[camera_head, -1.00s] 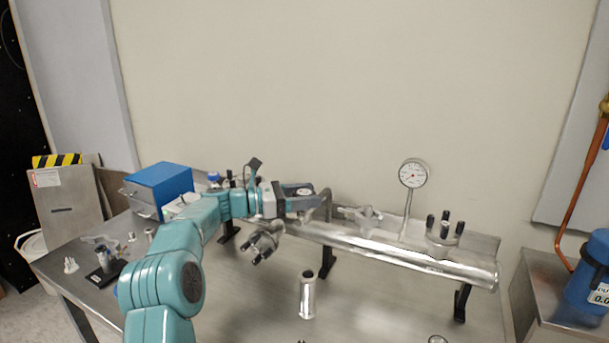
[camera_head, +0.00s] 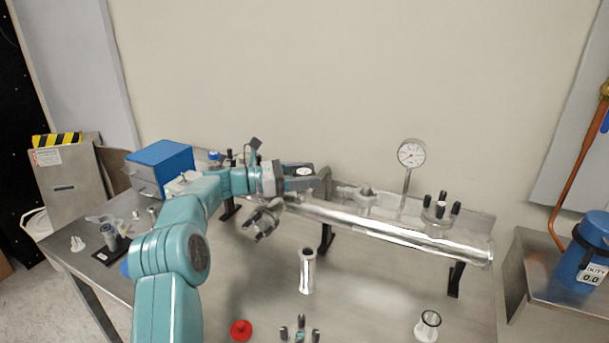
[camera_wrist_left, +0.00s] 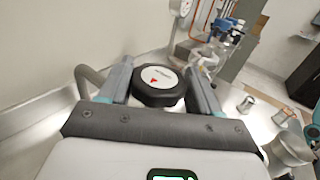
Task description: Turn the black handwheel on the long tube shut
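The long shiny tube (camera_head: 390,228) lies across black supports on the metal table. The black handwheel (camera_wrist_left: 158,87), with a white cap and a small red mark, shows in the left wrist view between the two fingers of my left gripper (camera_wrist_left: 160,85). The fingers lie against its rim on both sides with no clear gap. In the head view my left gripper (camera_head: 305,178) is at the left end of the tube, and it partly hides the wheel, whose white cap (camera_head: 303,171) shows there. My right gripper is out of view.
A dial gauge (camera_head: 411,153) and a flange with black knobs (camera_head: 441,208) stand up from the tube. A silver cylinder (camera_head: 307,271), a red cap (camera_head: 241,330) and a glass piece (camera_head: 428,325) stand in front. A blue box (camera_head: 160,165) is back left.

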